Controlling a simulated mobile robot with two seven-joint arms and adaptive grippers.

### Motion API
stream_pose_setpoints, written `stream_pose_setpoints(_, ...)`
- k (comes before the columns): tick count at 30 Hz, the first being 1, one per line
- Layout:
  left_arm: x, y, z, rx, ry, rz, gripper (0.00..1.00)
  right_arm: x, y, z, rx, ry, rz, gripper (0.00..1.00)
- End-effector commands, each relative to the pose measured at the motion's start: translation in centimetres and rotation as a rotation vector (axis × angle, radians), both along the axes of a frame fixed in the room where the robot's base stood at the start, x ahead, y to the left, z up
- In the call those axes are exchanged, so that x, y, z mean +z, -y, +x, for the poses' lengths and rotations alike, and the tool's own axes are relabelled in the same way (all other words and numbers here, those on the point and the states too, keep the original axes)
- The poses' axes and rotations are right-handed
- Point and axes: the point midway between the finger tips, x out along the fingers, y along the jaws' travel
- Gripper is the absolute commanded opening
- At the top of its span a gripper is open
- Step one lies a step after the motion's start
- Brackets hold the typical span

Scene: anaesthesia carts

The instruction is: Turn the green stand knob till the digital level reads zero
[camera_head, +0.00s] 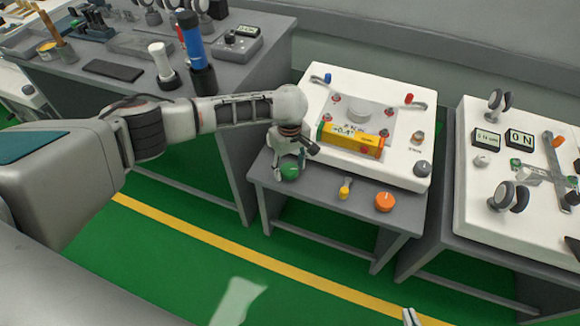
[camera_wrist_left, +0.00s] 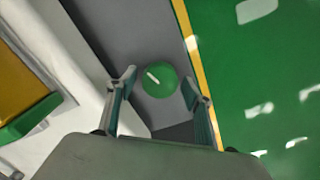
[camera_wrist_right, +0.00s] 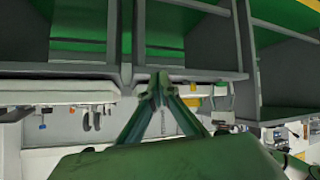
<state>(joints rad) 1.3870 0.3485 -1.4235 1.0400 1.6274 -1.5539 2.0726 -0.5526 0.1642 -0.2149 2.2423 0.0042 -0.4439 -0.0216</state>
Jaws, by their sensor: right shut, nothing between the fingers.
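The green stand knob (camera_head: 289,173) sits at the left front of the grey stand, below the white unit. It also shows in the left wrist view as a round green disc (camera_wrist_left: 160,81) with a white mark. My left gripper (camera_head: 289,156) is open above the knob. In the left wrist view its fingers (camera_wrist_left: 158,84) stand apart on either side of the knob; I cannot tell whether they touch it. The yellow digital level (camera_head: 352,142) lies on the white unit; its small display seems to read +0.4°. My right gripper (camera_wrist_right: 160,80) is shut and empty, away from the knob.
A yellow knob (camera_head: 345,191) and an orange knob (camera_head: 384,202) sit to the right of the green one on the stand's front. A grey table (camera_head: 125,97) with tools stands at left, another white unit (camera_head: 470,200) at right. The green floor in front is open.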

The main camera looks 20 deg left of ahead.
Motion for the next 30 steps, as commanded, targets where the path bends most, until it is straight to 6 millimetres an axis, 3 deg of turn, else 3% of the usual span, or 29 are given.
stream_pose_setpoints(1, 0.0, 0.0, 0.0, 0.000, 0.000, 0.000, 0.34, 0.0, 0.0, -0.1, 0.000, -0.001, 0.000, 0.00)
stream_pose_setpoints(3, 0.0, 0.0, 0.0, 0.000, 0.000, 0.000, 0.16, -0.1, 0.0, -0.1, -0.001, -0.003, 0.000, 0.00)
stream_pose_setpoints(11, 0.0, 0.1, -0.1, -0.005, -0.001, -0.001, 0.16, -0.2, 0.1, -0.2, -0.002, -0.004, -0.002, 0.00)
stream_pose_setpoints(17, 0.4, 0.1, 0.0, -0.034, 0.002, -0.001, 0.16, 0.9, 0.3, 0.4, -0.003, 0.015, -0.004, 0.00)
stream_pose_setpoints(30, 0.5, 0.3, -0.2, -0.221, -0.002, -0.003, 0.16, 1.2, 1.7, -0.4, -0.029, -0.008, -0.029, 0.00)
